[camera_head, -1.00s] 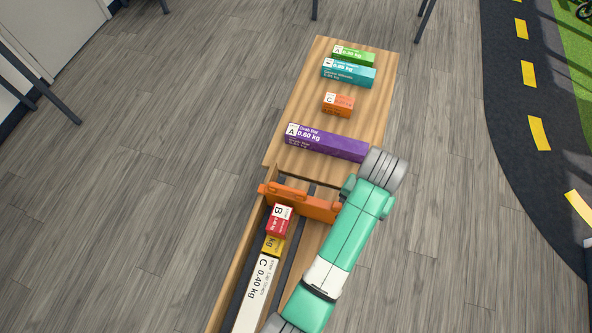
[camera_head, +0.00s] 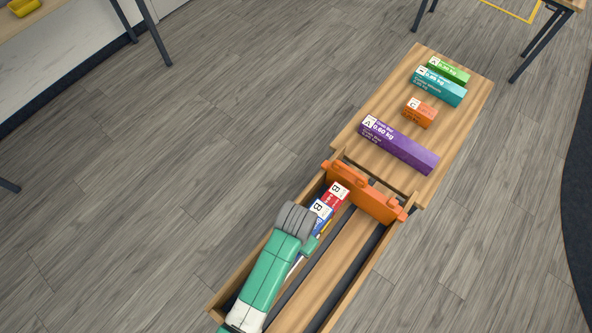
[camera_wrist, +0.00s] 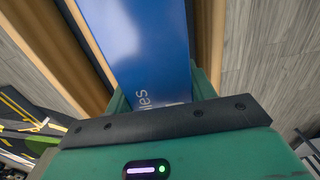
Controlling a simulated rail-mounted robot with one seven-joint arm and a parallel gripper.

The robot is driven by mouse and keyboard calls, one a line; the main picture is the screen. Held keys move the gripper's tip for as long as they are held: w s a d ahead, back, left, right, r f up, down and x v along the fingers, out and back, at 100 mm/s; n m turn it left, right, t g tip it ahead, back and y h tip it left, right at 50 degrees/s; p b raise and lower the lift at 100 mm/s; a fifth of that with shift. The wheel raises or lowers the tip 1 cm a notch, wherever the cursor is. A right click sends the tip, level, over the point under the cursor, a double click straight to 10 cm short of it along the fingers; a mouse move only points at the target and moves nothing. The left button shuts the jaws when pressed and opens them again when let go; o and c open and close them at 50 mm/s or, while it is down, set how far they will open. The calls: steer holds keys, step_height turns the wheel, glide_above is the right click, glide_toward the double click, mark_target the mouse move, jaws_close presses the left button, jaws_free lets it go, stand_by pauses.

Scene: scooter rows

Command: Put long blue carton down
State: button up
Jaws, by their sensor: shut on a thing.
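The long blue carton (camera_wrist: 135,45) fills the upper middle of the wrist view, shut between the green fingers of my gripper (camera_wrist: 158,92). In the head view, the carton's blue end with a "B" label (camera_head: 320,211) shows beyond my gripper (camera_head: 307,243). The rest of it is hidden under my wrist and arm.
A red box (camera_head: 337,192) lies at the lane's far end, by the orange barrier (camera_head: 364,191). A white box (camera_head: 296,264) shows slightly beside my arm. The right lane looks empty. Purple (camera_head: 398,145), orange (camera_head: 420,112), teal (camera_head: 438,86) and green (camera_head: 448,70) boxes lie on the board beyond.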

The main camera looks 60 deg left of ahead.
steer(key=shift+f+b, duration=0.5)
steer(key=shift+f, duration=2.25)
steer(key=shift+f, duration=0.15)
steer(key=o, duration=1.1)
step_height(320, 180, up, 12)
steer(key=p, duration=0.2)
steer(key=shift+r+p, duration=0.2)
steer(key=shift+p, duration=0.15)
